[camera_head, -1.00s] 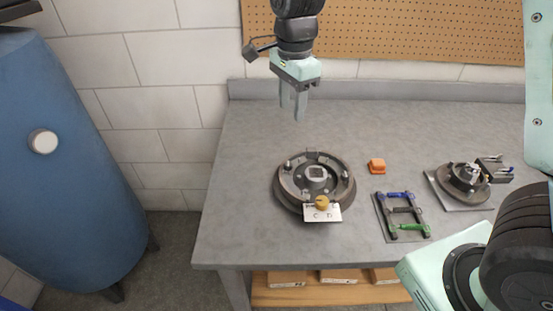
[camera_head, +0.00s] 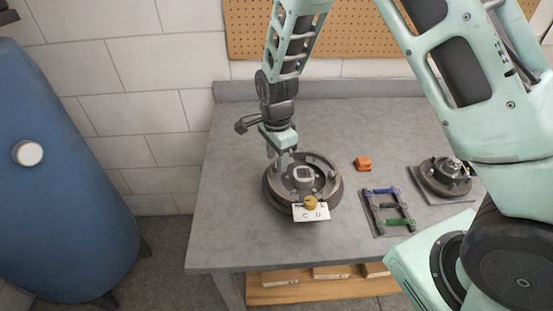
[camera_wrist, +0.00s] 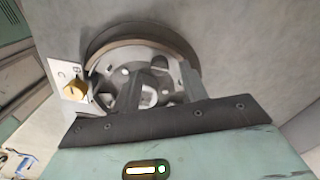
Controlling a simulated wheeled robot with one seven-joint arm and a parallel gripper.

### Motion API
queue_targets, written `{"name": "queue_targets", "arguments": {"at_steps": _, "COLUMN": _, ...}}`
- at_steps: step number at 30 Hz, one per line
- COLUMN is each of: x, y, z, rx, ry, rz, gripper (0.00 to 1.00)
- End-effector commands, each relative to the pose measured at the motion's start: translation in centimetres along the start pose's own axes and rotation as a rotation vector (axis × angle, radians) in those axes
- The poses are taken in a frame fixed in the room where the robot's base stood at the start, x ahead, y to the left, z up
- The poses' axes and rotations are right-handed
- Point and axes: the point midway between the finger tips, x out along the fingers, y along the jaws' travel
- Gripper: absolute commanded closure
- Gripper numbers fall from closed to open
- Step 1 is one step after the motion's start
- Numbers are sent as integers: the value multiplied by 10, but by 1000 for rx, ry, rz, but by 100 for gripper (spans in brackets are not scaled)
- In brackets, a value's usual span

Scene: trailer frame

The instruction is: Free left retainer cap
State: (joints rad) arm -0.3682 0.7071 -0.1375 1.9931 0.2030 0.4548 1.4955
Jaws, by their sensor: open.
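A round drum-brake assembly (camera_head: 334,195) lies on the grey bench, with a raised square hub at its centre. A white card (camera_head: 318,213) lettered C and D, with a brass knob (camera_head: 310,202) on it, stands at its front edge. My gripper (camera_head: 278,160) points down at the left back part of the assembly, fingers apart. In the wrist view the fingers (camera_wrist: 160,95) reach over the inside of the assembly (camera_wrist: 140,45), with the hub between them. The left retainer cap cannot be told apart; my fingers may hide it.
An orange block (camera_head: 363,164) and a frame with blue and green bars (camera_head: 388,222) lie to the right. A second hub assembly on a plate (camera_head: 445,178) stands further right, partly behind my arm. The bench's left front (camera_head: 225,225) is clear.

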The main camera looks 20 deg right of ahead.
Motion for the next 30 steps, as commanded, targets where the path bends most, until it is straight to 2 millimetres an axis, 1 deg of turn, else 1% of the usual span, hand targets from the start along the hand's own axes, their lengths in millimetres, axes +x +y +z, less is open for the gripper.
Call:
{"name": "queue_targets", "arguments": {"at_steps": 3, "x": 11, "y": 0, "z": 0, "rx": -1, "ry": 0, "rz": 1, "gripper": 57}}
{"name": "queue_targets", "arguments": {"at_steps": 6, "x": 15, "y": 0, "z": 0, "rx": -1, "ry": 0, "rz": 0, "gripper": 57}}
{"name": "queue_targets", "arguments": {"at_steps": 14, "x": 17, "y": 0, "z": 0, "rx": -1, "ry": 0, "rz": -1, "gripper": 57}}
{"name": "queue_targets", "arguments": {"at_steps": 15, "x": 17, "y": 0, "z": 0, "rx": -1, "ry": 0, "rz": -1, "gripper": 59}}
{"name": "queue_targets", "arguments": {"at_steps": 17, "x": 17, "y": 0, "z": 0, "rx": -1, "ry": 0, "rz": -1, "gripper": 76}}
{"name": "queue_targets", "arguments": {"at_steps": 18, "x": 17, "y": 0, "z": 0, "rx": -1, "ry": 0, "rz": -1, "gripper": 87}}
{"name": "queue_targets", "arguments": {"at_steps": 19, "x": 17, "y": 0, "z": 0, "rx": -1, "ry": 0, "rz": -1, "gripper": 96}}
{"name": "queue_targets", "arguments": {"at_steps": 20, "x": 17, "y": 0, "z": 0, "rx": -1, "ry": 0, "rz": -1, "gripper": 100}}
{"name": "queue_targets", "arguments": {"at_steps": 30, "x": 16, "y": 0, "z": 0, "rx": -33, "ry": 0, "rz": -1, "gripper": 100}}
